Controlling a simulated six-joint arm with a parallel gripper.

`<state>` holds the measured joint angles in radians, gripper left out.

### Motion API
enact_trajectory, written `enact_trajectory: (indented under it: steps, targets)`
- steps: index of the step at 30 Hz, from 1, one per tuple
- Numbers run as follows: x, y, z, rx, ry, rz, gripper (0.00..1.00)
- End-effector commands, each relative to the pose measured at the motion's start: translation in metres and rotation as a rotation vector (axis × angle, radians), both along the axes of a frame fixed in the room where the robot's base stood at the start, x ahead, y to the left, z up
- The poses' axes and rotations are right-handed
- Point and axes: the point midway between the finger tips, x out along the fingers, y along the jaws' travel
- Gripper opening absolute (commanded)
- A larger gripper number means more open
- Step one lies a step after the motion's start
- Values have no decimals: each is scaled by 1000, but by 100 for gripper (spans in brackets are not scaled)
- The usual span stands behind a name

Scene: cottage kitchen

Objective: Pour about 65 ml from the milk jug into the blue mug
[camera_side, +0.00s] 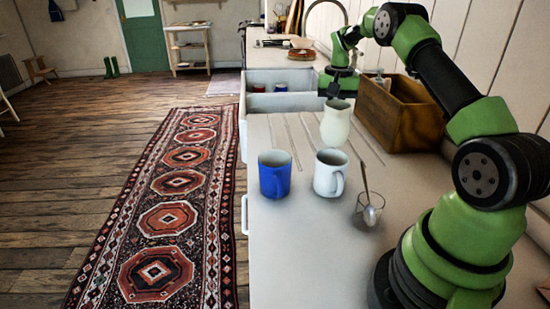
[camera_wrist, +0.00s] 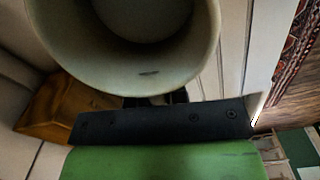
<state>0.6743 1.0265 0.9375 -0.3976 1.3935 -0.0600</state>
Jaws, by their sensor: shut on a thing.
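The milk jug (camera_side: 336,124) is cream-white and looks upright behind the white mug in the side view. My gripper (camera_side: 334,90) is at the jug's far side, shut on it. In the wrist view the jug's wide mouth (camera_wrist: 140,85) fills the top, just beyond my dark gripper (camera_wrist: 155,100); the milk level inside is too dark to tell. I cannot tell whether the jug's base touches the counter. The blue mug (camera_side: 274,178) stands upright on the counter, in front of the jug and to its left. Its inside bottom is hidden.
A white mug (camera_side: 330,178) stands right of the blue mug, close to the jug. A glass with a spoon (camera_side: 369,212) is farther right. A wooden box (camera_side: 400,120) stands by the wall. The sink (camera_side: 250,82) is behind; the counter's left edge is near the blue mug.

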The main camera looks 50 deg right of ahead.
Motion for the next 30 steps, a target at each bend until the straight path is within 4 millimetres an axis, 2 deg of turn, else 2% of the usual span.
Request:
enact_trajectory:
  steps: [12, 18, 24, 30]
  targets:
    - [-8, 1, 2, -1, -3, -519, 0]
    - [-11, 2, 2, 0, -2, -726, 0]
    - [-13, 2, 2, 0, -3, -834, 0]
    - [-13, 2, 2, 0, -3, -852, 0]
